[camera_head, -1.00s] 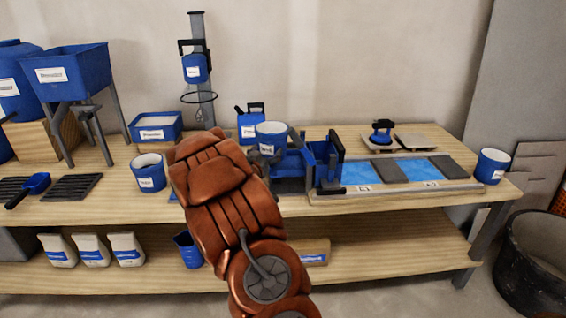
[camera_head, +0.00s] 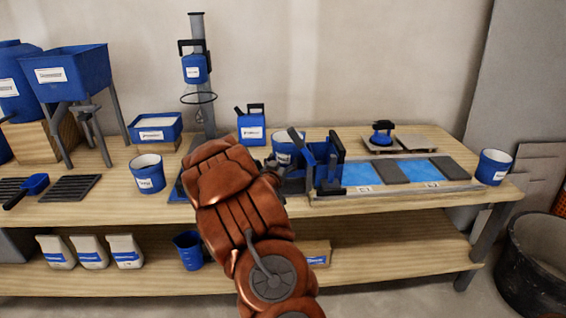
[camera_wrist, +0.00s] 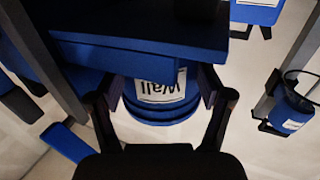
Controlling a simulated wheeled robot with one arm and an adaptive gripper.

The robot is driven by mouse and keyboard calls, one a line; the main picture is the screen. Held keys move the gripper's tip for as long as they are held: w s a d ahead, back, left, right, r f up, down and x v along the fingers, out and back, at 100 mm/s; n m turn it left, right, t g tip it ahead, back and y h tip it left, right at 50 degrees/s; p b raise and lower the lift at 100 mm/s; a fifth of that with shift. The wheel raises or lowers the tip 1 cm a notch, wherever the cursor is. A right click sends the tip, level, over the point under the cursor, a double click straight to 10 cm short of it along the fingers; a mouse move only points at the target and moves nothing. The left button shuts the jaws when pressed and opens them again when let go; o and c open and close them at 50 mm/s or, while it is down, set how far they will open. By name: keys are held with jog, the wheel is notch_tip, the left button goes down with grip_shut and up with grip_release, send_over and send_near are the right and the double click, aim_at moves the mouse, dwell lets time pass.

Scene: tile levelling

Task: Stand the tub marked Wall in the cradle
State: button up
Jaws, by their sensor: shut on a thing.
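The tub marked Wall (camera_wrist: 165,100) is between the two dark fingers of my gripper (camera_wrist: 160,108) in the wrist view, its label upside down there. My gripper is shut on it. In the head view the white-topped tub (camera_head: 284,149) shows just past my arm, at the left side of a blue apparatus (camera_head: 326,158) with dark uprights, which seems to be the cradle. A blue panel (camera_wrist: 135,30) covers part of the tub in the wrist view. My arm hides the tub's base and the fingers in the head view, so I cannot tell whether it rests on anything.
Other tubs stand left (camera_head: 148,173) and far right (camera_head: 494,167) on the bench. A blue can (camera_head: 251,126) stands behind. A stand with a hanging pail (camera_head: 195,68) is at the back. A tile bed (camera_head: 405,172) lies right of the apparatus.

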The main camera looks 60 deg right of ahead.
jog(key=shift+r, duration=0.1)
jog(key=o, duration=1.7)
jog(key=shift+o, duration=0.2)
jog(key=v, duration=1.2)
